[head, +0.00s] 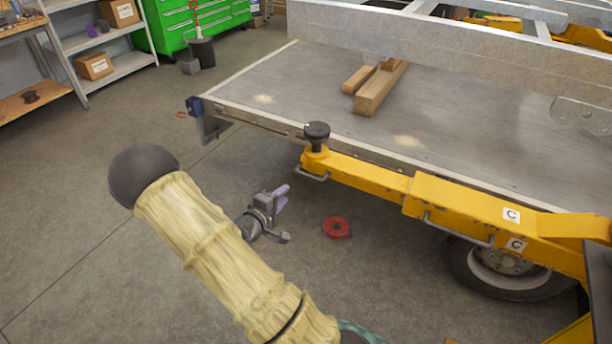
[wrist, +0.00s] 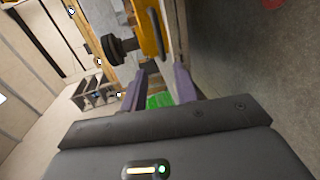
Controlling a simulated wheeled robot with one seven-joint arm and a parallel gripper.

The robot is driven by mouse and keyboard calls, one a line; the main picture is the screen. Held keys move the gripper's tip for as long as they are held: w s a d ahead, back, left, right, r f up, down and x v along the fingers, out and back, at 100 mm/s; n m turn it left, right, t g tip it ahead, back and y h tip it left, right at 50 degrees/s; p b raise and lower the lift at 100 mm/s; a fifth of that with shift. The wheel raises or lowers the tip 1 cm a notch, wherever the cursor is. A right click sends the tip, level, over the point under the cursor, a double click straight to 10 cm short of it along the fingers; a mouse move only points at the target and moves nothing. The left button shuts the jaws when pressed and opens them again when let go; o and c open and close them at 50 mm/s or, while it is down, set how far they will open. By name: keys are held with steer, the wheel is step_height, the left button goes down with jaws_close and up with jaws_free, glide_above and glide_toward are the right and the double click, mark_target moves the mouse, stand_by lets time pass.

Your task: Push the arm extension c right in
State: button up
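The arm extension c (head: 360,174) is a yellow bar along the trailer's near side, sticking out leftward from a thicker yellow sleeve (head: 455,200) labelled C. A round black pad (head: 317,131) stands on its left end, and a grey handle (head: 312,175) hangs at that end. My gripper (head: 283,196) is below and left of this end, apart from it, with its purple fingers pointing up and right. In the wrist view, the fingers (wrist: 161,78) are spread with nothing between them. The yellow extension (wrist: 147,22) and black pad (wrist: 118,47) show beyond them at the top.
A red round object (head: 337,227) lies on the floor right of my gripper. The trailer bed (head: 300,85) carries wooden blocks (head: 377,90). A wheel (head: 505,270) is under the right side. Shelves (head: 115,65) and a green cabinet (head: 180,25) stand behind. The floor at left is clear.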

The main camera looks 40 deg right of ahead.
mark_target(305, 176)
steer(key=x, duration=1.5)
steer(key=shift+a, duration=0.1)
jaws_close()
